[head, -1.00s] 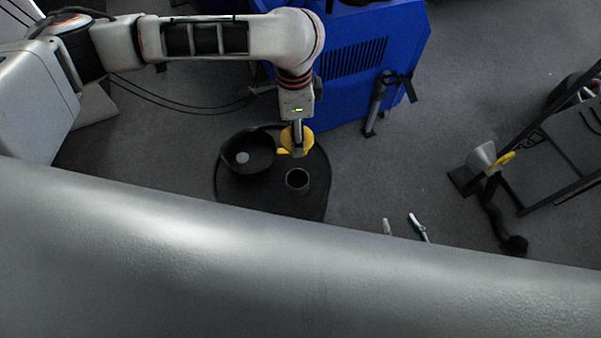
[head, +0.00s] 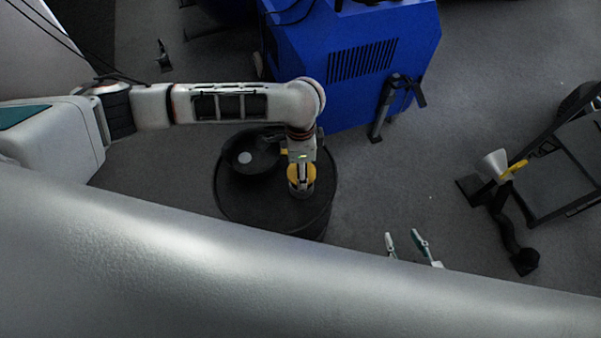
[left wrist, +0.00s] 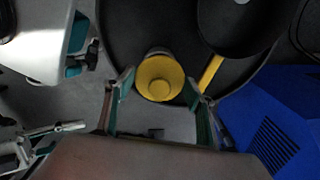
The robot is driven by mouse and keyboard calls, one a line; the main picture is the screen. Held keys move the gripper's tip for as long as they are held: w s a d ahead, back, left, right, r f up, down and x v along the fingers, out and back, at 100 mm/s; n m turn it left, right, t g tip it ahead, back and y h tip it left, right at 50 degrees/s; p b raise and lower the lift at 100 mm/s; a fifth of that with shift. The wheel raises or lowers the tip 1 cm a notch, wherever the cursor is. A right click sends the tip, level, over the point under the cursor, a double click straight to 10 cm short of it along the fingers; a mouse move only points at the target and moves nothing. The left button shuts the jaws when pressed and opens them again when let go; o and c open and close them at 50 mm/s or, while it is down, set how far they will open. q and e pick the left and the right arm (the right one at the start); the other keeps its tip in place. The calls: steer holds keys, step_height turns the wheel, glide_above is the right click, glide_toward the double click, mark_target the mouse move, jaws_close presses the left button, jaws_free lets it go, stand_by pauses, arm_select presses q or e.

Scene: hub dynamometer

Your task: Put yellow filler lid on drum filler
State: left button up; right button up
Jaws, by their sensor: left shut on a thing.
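The yellow filler lid (head: 296,172) is a round disc with a raised knob, held by my left gripper (head: 302,178). It is over the drum filler (head: 302,195), a short grey cylinder on top of the black drum (head: 236,203). In the left wrist view the lid (left wrist: 160,77) lies between the gripper's fingers and covers most of the filler (left wrist: 155,52). I cannot tell whether the lid touches the filler rim. My right gripper (head: 405,246) shows as two separated fingertips near the front, open and empty.
A black bowl-like funnel (head: 256,160) sits on the drum beside the filler, with a yellow strip (left wrist: 211,73) near it. A blue machine (head: 350,60) stands behind. A grey cone (head: 494,163) and a dark cart (head: 575,160) are at right. Floor between is clear.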

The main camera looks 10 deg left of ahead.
arm_select(q)
step_height(320, 180, down, 3)
steer(key=shift+f+b, duration=0.1)
steer(key=shift+b, duration=0.25)
arm_select(e)
steer(key=shift+s+f, duration=0.25)
steer(key=shift+f, duration=0.65)
arm_select(q)
steer(key=shift+f+p, duration=0.3)
steer(key=shift+f, duration=0.15)
arm_select(e)
steer(key=shift+w+r, duration=0.1)
steer(key=shift+r, duration=0.3)
arm_select(q)
steer(key=o, duration=1)
